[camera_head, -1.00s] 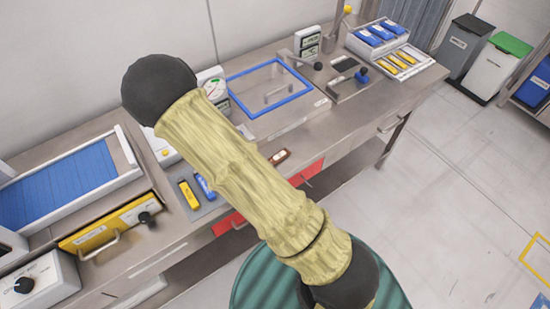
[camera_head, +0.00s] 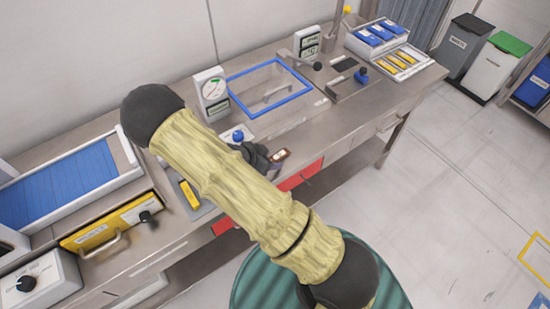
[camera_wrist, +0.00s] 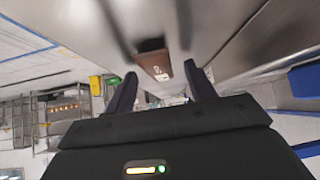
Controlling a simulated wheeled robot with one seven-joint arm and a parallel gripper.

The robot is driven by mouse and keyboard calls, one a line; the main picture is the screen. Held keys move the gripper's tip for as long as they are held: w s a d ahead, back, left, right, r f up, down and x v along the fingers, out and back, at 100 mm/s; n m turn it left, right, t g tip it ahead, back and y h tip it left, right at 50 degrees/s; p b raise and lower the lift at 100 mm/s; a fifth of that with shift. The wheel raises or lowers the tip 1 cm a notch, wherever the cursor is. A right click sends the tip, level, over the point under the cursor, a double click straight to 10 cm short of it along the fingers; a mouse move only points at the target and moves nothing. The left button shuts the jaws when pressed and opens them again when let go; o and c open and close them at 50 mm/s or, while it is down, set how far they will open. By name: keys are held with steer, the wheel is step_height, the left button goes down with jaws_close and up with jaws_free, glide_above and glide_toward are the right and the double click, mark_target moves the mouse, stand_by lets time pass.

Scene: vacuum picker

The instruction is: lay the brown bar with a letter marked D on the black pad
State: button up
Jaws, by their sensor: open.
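The brown bar (camera_head: 280,155) lies near the front edge of the steel bench, with a pale label whose letter I cannot read. My gripper (camera_head: 259,158) is just left of it in the head view, partly hidden behind my arm. In the wrist view the brown bar (camera_wrist: 153,61) shows ahead, between the tips of my two spread, empty fingers. A small dark rectangular pad (camera_head: 345,64), which looks like the black pad, is on the station at the back right, beside a blue knob.
A blue-framed clear lid (camera_head: 270,88) and a gauge (camera_head: 211,92) stand behind the bar. A yellow bar (camera_head: 190,195) lies to the left, near a yellow-fronted drawer (camera_head: 105,225). A rack of blue and yellow bars (camera_head: 400,62) is at the far right.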

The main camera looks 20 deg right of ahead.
stand_by(0.5)
steer(key=c, duration=1.1)
steer(key=shift+r, duration=0.1)
steer(key=shift+c, duration=0.3)
step_height(320, 180, up, 10)
